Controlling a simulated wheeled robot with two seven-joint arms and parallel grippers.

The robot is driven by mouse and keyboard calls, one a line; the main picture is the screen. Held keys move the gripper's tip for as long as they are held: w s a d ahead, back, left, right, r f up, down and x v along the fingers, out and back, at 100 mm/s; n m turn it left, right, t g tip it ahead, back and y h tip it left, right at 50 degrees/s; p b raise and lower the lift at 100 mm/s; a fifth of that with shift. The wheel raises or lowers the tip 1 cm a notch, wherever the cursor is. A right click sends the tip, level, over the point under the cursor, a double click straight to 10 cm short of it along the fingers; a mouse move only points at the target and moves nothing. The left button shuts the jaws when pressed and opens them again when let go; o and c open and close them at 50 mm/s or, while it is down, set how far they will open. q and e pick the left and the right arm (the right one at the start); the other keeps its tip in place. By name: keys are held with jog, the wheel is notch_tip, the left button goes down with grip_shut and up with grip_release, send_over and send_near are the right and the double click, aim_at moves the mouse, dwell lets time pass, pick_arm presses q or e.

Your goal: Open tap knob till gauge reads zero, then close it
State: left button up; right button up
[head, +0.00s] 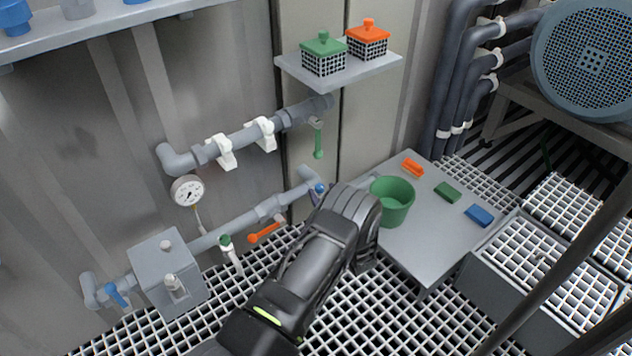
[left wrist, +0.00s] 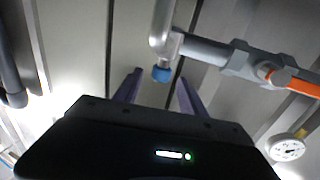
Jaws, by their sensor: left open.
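A small blue knob (head: 320,188) sits at the end of the grey lower pipe (head: 240,221). It also shows in the left wrist view (left wrist: 161,74), below a pipe elbow. My left gripper (head: 316,196) is open, with its purple fingers on either side of the knob in the left wrist view (left wrist: 159,88). I cannot tell whether they touch it. The white round gauge (head: 187,191) hangs on the wall pipework and also shows in the left wrist view (left wrist: 287,149). Its needle is too small to read. My right gripper is not in view.
A green bucket (head: 397,217) stands on the grey low table (head: 436,232), close to my wrist. A green handle (head: 319,142) hangs above. A shelf (head: 340,78) holds two baskets.

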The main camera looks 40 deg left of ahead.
aim_at(318, 184)
pick_arm(q)
jog(key=b+x, duration=0.1)
jog(key=x, duration=0.4)
jog(key=shift+a+f+b, duration=0.1)
jog(key=shift+f+b, duration=0.05)
jog(key=shift+b, duration=0.25)
jog(key=shift+w+a, duration=0.25)
jog(key=shift+a, duration=0.15)
jog(key=shift+c, duration=0.2)
grip_shut()
